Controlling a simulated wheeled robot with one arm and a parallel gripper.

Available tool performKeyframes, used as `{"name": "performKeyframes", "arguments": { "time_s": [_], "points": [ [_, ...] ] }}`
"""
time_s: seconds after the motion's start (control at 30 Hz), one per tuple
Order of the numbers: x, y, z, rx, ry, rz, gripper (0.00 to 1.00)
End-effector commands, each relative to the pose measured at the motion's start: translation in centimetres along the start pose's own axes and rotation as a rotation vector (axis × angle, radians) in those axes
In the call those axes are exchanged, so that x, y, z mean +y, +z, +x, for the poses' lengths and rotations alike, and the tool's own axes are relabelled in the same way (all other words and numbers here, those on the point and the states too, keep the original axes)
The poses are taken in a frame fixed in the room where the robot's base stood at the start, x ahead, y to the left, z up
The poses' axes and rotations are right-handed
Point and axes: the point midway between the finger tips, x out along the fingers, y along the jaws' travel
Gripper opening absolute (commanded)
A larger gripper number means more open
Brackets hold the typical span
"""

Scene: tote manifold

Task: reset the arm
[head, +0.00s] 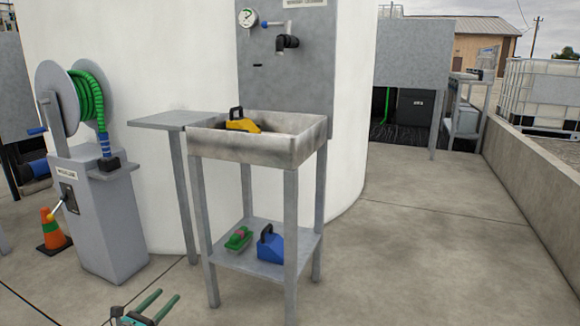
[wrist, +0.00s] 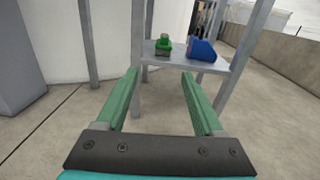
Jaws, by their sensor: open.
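My gripper (head: 147,304) is at the bottom of the head view, low in front of the sink stand. Its two green fingers stand apart with nothing between them. In the wrist view my gripper (wrist: 160,82) is also open and empty, pointing toward the stand's lower shelf. The rest of my arm is out of the head view.
A grey sink stand (head: 256,149) holds a yellow tool (head: 241,121) in its basin. Its lower shelf bears a green brush (head: 238,238) and a blue container (head: 270,244). A hose reel (head: 72,97) and an orange cone (head: 52,229) stand left. Floor at right is clear.

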Motion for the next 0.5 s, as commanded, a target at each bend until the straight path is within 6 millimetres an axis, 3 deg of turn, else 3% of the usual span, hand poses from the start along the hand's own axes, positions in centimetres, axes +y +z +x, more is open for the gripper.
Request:
{"name": "performKeyframes", "arguments": {
  "time_s": [0.27,0.5],
  "points": [
    [1.2,4.3,2.9,-0.017,0.075,-0.084,0.70],
    [2.1,9.7,6.6,-0.043,0.181,-0.226,0.70]
  ]
}}
